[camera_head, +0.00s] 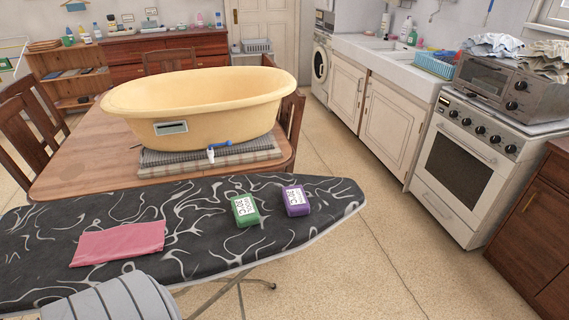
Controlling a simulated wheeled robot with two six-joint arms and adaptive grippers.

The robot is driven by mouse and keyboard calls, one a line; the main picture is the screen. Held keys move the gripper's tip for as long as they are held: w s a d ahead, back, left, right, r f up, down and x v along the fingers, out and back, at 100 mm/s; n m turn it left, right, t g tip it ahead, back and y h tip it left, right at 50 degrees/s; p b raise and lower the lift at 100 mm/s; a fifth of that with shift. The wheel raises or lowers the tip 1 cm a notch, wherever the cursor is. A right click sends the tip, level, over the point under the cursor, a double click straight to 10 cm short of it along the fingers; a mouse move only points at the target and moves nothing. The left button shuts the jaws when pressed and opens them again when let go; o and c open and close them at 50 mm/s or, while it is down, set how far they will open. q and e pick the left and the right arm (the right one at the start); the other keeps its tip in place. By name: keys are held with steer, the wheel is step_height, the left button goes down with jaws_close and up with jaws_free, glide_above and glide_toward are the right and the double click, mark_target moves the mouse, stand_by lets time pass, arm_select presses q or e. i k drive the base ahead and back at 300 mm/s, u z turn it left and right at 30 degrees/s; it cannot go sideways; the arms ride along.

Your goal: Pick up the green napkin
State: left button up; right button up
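A small green item (245,210) with a white printed label lies on the black patterned ironing board (200,228), right of its middle. It looks like a small block or packet, and I cannot tell whether it is a folded napkin. A similar purple item (296,201) with a white label lies just to its right, a small gap apart. A flat pink cloth (119,244) lies at the left of the board. I see no other green cloth on the board. Neither gripper shows in this view.
A grey striped rounded thing (113,301) covers the board's lower left. Behind stands a wooden table (75,167) with a large yellow tub (208,104) on folded cloths. A white stove (464,160) stands at right. The floor (370,255) right of the board is clear.

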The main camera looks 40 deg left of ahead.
mark_target(245, 211)
steer(key=i, duration=2.95)
steer(key=u, duration=3.7)
steer(key=i, duration=0.5)
steer(key=u, duration=0.05)
